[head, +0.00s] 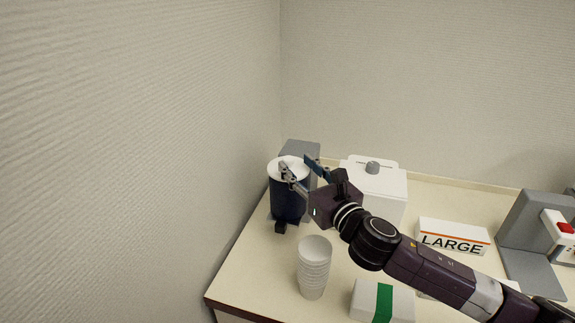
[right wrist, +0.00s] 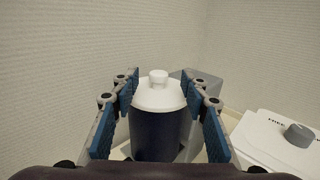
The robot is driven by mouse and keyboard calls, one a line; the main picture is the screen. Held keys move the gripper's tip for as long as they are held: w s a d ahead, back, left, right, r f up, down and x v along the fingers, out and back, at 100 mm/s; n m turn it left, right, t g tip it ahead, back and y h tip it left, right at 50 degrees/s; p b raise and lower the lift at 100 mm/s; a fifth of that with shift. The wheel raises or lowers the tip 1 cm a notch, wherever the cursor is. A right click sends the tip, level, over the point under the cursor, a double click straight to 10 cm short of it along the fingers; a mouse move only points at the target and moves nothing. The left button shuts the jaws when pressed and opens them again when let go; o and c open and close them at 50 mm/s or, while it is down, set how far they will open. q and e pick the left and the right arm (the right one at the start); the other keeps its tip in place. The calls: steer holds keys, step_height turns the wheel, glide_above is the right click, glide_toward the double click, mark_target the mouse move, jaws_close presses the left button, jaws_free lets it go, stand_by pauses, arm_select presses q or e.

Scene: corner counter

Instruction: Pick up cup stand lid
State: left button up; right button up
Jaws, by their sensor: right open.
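The cup stand (head: 287,202) is a dark blue cylinder at the counter's back left corner. Its white lid (head: 273,170) sits on top; in the right wrist view the lid (right wrist: 157,96) shows a small round knob. My right gripper (head: 296,162) is open at the lid. In the right wrist view its two blue-padded fingers stand on either side of the lid and the stand, with a gap on each side. In the head view the gripper hides part of the lid. My left gripper is not in view.
A white box with a grey knob (head: 372,167) stands right of the stand, behind my right arm. A stack of white cups (head: 314,268) stands in front. A green-striped box (head: 383,303), a LARGE box (head: 452,238) and a grey machine (head: 528,235) are further right. Walls are close behind and left.

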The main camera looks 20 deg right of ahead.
mark_target(291, 161)
steer(key=w, duration=0.2)
steer(key=w+a+p, duration=0.1)
steer(key=shift+w+f, duration=0.1)
steer(key=shift+w, duration=0.25)
steer(key=shift+w+a+f+p, duration=0.1)
steer(key=shift+w+p, duration=0.1)
steer(key=shift+w, duration=0.15)
steer(key=shift+w+f+p, duration=0.1)
steer(key=shift+w+p, duration=0.05)
steer(key=shift+w, duration=0.15)
steer(key=c, duration=0.8)
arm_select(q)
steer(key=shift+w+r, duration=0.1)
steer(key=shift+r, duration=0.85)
arm_select(e)
jaws_close()
steer(key=shift+r, duration=0.1)
